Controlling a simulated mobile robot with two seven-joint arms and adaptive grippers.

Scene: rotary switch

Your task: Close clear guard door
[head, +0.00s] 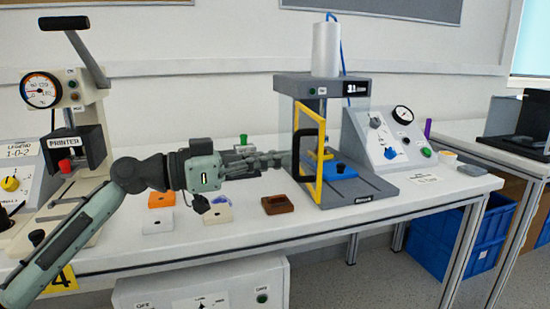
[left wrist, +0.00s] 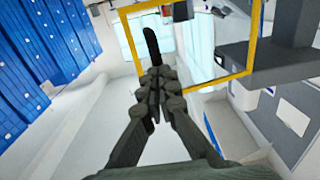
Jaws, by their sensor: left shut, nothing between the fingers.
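The clear guard door (head: 320,181) has a yellow frame and a black handle (head: 297,130). It stands out at an angle from the grey press (head: 335,87), so it looks open. In the left wrist view the yellow frame (left wrist: 250,35) surrounds a see-through panel, and the black handle (left wrist: 151,42) lies just beyond my fingertips. My left gripper (head: 284,159) is shut and empty, at the left side of the door close to the handle. I cannot tell whether it touches the door. My right gripper is not in view.
A blue fixture (head: 340,170) sits on the press base. Small blocks, including a brown tray (head: 277,205) and an orange block (head: 161,199), lie on the white bench (head: 340,222). A gauge panel (head: 385,140) stands right of the press, and a printer press (head: 85,135) stands at left.

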